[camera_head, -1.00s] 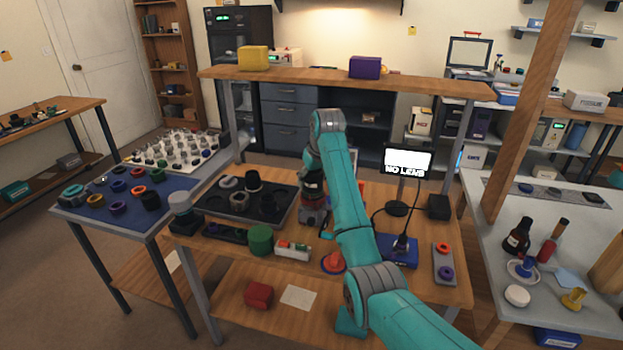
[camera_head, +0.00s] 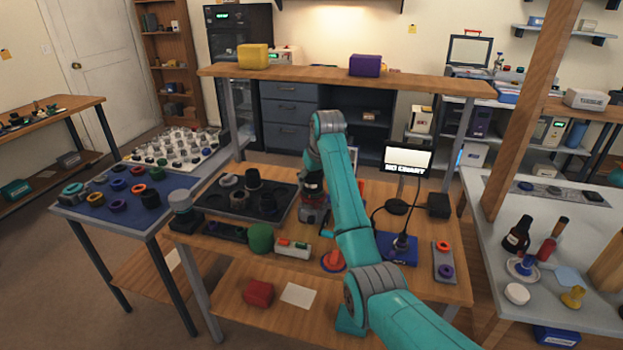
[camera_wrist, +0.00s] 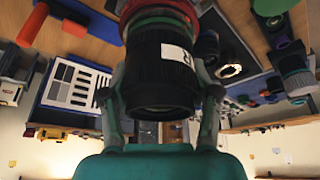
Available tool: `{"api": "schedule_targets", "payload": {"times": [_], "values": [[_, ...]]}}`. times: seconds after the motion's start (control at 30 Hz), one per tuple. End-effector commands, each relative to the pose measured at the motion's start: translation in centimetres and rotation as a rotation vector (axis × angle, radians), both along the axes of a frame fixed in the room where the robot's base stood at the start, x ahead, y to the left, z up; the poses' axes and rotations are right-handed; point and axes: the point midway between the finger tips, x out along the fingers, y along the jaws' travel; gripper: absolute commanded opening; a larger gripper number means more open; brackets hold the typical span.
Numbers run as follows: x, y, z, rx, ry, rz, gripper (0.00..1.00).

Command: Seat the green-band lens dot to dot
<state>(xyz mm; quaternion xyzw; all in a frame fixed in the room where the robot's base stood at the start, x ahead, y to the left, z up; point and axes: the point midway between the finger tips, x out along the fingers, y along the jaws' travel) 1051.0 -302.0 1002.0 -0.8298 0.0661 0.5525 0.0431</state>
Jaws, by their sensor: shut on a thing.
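A black lens barrel (camera_wrist: 162,75) with a green band (camera_wrist: 160,22) fills the middle of the wrist view. My gripper (camera_wrist: 161,92) is shut on its sides. A white label with a dark letter is on the barrel. The green-band end meets a red ring (camera_wrist: 165,8) at the top of the picture; whether it is fully seated cannot be told. No alignment dots can be made out. In the head view my gripper (camera_head: 312,180) is partly behind my arm, above a grey and red mount (camera_head: 313,214) on the wooden bench (camera_head: 300,265).
A small screen (camera_head: 408,161) stands behind my arm, its text apparently "NO CHART". A black tray (camera_head: 215,205) with dark parts is left of the mount. A green rounded object (camera_head: 260,237) and a red-white block (camera_head: 292,248) are in front. A patterned chart (camera_wrist: 75,85) shows in the wrist view.

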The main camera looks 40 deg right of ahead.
Motion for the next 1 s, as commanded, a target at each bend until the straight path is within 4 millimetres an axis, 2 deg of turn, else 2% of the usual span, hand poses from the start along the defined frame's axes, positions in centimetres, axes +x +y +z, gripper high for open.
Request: {"api": "schedule_targets", "payload": {"times": [0.3,0.33,0.4,0.43,0.77,0.87,1.0], "values": [[0.0,0.0,0.0,0.000,-0.001,0.000,0.12],[0.0,0.0,0.0,0.000,-0.001,0.000,0.69],[0.0,0.0,0.0,0.000,-0.001,0.000,0.86],[0.0,0.0,0.0,0.000,-0.001,0.000,0.91],[-0.1,0.0,-0.1,0.000,0.001,0.000,0.91],[-0.3,0.0,0.6,0.000,0.000,0.000,0.91],[-1.0,0.1,2.5,-0.001,-0.003,0.000,0.91]]}}
